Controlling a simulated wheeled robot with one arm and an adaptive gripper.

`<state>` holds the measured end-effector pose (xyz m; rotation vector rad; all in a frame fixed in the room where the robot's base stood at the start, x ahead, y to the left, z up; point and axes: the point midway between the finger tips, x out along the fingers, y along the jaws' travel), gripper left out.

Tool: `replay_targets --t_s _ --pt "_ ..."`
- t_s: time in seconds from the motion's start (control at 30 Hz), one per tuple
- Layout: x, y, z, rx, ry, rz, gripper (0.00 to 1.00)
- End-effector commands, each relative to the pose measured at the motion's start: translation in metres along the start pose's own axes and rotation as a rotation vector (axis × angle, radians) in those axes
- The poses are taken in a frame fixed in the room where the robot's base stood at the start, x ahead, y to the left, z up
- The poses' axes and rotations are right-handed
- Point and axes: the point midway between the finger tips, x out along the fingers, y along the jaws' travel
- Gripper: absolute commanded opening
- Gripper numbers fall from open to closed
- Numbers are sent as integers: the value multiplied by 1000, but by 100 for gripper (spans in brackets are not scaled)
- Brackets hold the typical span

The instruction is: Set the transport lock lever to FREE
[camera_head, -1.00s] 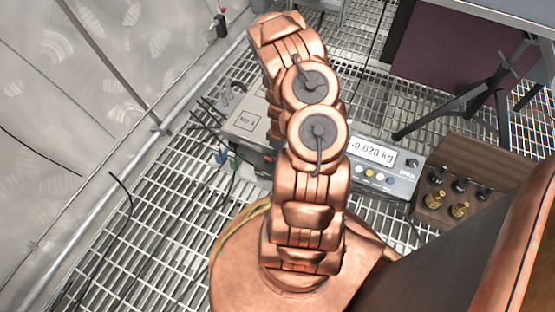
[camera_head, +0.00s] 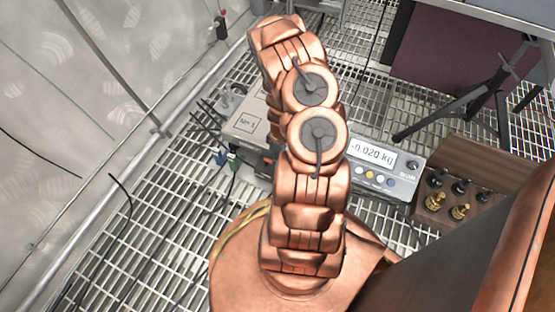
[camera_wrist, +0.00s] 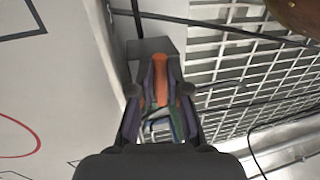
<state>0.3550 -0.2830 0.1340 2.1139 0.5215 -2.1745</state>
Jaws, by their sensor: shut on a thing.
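The grey scale unit (camera_head: 247,122) stands on the grating behind my arm in the head view, and its display (camera_head: 372,153) reads about -0.020 kg. In the wrist view, my gripper (camera_wrist: 161,72) is shut on an orange lever (camera_wrist: 160,88) beside the unit's pale top (camera_wrist: 65,90). A dark grey block (camera_wrist: 152,47) sits just past the fingertips. The lever's base and any FREE mark cannot be made out. In the head view my arm hides the gripper and most of the lever area.
A wooden block (camera_head: 428,208) with several brass and black weights stands at the right. A black tripod stand (camera_head: 497,92) is behind it. Loose cables (camera_head: 212,135) and blue and green connectors lie left of the unit. A pipe and plastic wall (camera_head: 70,90) run along the left.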

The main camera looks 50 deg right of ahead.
Motion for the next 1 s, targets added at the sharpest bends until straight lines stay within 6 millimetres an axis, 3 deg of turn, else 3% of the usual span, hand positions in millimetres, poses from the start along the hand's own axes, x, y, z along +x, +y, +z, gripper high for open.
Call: replay_targets --t_s 0.37,1.0 --pt "0 -6 0 96 19 -4 0" --pt "2 -20 -3 442 89 0 0"
